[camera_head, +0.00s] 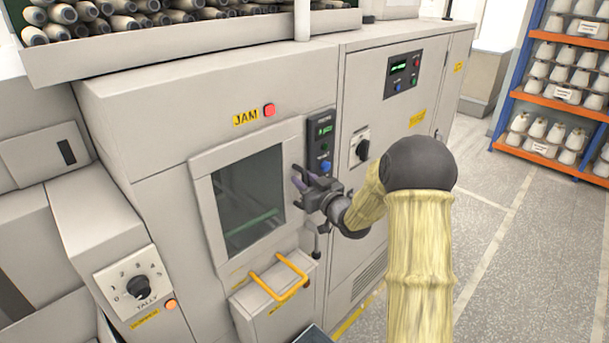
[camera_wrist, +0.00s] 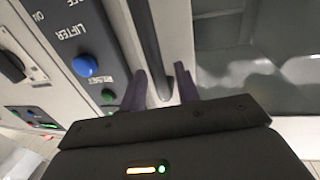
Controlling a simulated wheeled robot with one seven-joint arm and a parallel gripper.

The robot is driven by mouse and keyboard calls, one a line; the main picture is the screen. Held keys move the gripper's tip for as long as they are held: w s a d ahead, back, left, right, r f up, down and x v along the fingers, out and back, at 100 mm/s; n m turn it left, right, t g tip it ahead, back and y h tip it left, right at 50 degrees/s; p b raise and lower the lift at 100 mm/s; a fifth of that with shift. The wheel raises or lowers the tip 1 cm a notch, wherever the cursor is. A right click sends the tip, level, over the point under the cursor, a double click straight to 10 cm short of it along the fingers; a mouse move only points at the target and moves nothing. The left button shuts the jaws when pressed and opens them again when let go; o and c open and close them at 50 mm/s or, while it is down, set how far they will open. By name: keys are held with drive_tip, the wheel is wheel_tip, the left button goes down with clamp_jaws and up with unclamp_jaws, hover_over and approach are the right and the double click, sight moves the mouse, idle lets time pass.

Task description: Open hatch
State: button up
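The hatch (camera_head: 203,205) is a light-framed door with a dark window on the machine front, and it looks shut. Its window also shows at the right of the wrist view (camera_wrist: 250,80). My gripper (camera_head: 299,178) is at the hatch's right edge, beside the button panel. In the wrist view, a dark bar handle (camera_wrist: 148,40) runs between my two fingers (camera_wrist: 161,78). The fingers stand apart, one on each side of it, with a visible gap. The handle is mostly hidden by my gripper in the head view.
A control panel (camera_head: 320,131) with a blue button (camera_wrist: 84,66) is close to my fingers. A yellow handle (camera_head: 280,291) juts out below the hatch. A lit red lamp (camera_head: 269,109) is above. The floor at right is clear up to the bobbin shelves (camera_head: 548,98).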

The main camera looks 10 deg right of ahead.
drive_tip(key=shift+w+a, duration=0.1)
drive_tip(key=shift+w, duration=0.1)
drive_tip(key=shift+c, duration=0.2)
clamp_jaws()
drive_tip(key=shift+s+f, duration=0.1)
